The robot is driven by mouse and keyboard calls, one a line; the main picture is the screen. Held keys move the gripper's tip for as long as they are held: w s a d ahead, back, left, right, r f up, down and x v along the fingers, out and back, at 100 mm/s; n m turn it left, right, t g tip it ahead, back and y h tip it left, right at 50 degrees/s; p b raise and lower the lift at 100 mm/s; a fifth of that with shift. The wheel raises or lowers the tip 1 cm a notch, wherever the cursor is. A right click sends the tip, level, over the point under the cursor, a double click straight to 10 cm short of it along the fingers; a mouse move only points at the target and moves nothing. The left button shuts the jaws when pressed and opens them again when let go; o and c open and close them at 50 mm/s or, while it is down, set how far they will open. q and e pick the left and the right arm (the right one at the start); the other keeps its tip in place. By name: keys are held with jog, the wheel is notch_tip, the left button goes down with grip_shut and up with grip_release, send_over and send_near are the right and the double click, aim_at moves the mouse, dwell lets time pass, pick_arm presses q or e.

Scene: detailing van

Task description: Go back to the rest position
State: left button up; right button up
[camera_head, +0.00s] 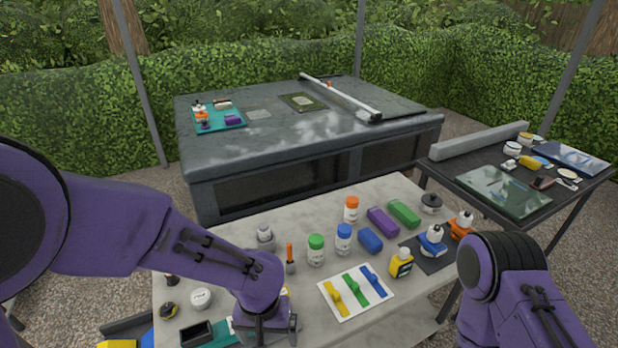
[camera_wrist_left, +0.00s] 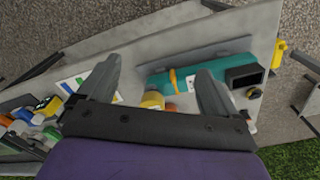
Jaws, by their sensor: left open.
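My left arm comes in from the left in the head view, and its gripper (camera_head: 266,330) points down over the front left part of the grey table. Its fingertips are cut off by the bottom of that view. In the left wrist view the two fingers of my left gripper (camera_wrist_left: 160,85) stand wide apart with nothing held between them.
The near table (camera_head: 205,255) holds several bottles, blocks, and a white card with coloured strips (camera_head: 355,291). A large dark bench (camera_head: 310,170) stands behind. A side table (camera_head: 440,172) with a green mat is at the right. Air above the near table's middle is free.

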pick_arm(q)
jog(key=s+a+f+n+t+h, duration=0.1)
jog(key=s+a+f+n, duration=0.15)
jog(key=f, duration=0.45)
jog(key=s+a+f+n+t+h, duration=0.1)
jog(key=s+a+f+n, duration=0.1)
jog(key=a+f, duration=0.35)
jog(key=s+a+f+n+t+y, duration=0.1)
jog(key=s+a+f+y, duration=0.25)
jog(key=s+a, duration=0.3)
jog(key=s+a+f+n+y, duration=0.2)
jog(key=s+a+f, duration=0.2)
jog(key=s+a, duration=0.25)
notch_tip(320, 180, down, 11)
jog(key=a+b, duration=0.1)
jog(key=b, duration=0.9)
jog(key=shift+w, duration=0.25)
pick_arm(e)
notch_tip(320, 180, down, 11)
jog(key=shift+w+r, duration=0.15)
jog(key=shift+r, duration=0.05)
